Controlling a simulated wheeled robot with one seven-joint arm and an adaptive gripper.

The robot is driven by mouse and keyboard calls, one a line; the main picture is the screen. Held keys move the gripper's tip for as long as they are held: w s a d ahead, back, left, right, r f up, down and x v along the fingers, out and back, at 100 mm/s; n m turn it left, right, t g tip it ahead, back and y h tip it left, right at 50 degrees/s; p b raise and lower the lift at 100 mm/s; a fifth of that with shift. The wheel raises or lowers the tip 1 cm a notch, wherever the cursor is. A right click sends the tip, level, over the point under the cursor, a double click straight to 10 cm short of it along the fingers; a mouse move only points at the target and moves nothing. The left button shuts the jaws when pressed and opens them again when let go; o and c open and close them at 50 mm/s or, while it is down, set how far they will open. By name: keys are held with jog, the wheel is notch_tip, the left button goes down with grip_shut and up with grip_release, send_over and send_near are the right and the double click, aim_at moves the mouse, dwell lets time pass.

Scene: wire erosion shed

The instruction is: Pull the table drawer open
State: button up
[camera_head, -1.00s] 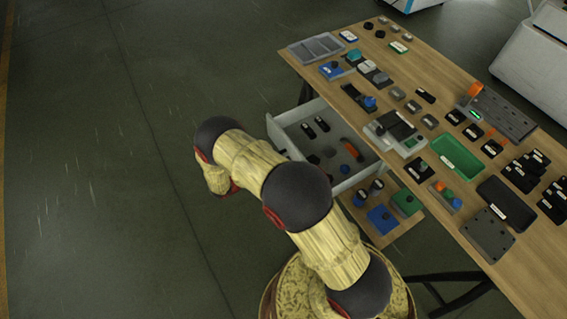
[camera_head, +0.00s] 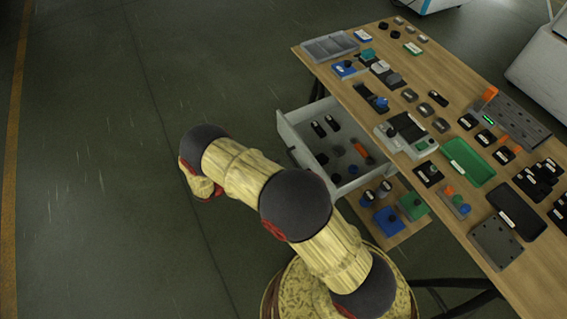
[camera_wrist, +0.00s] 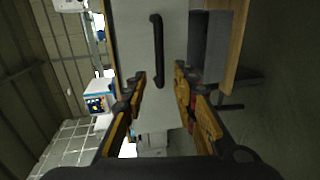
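The table drawer (camera_head: 296,137) is grey and stands out from the side of the wooden table (camera_head: 462,98), with its inside showing in the head view. Several small black items and an orange one lie in it. In the wrist view, the pale drawer front (camera_wrist: 180,40) fills the middle and bears a black bar handle (camera_wrist: 158,50). My gripper (camera_wrist: 159,74) is open, with one finger on each side of the handle's lower part in the picture. The handle appears beyond the fingertips, and I see no contact. My gripper is hidden in the head view.
A lower board (camera_head: 408,236) beside the drawer holds blue and green blocks. The tabletop carries a green tray (camera_head: 468,162), a grey tray (camera_head: 330,46) and many small parts. The floor (camera_head: 95,150) left of the drawer is clear.

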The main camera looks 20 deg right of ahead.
jog(key=shift+v, duration=1.5)
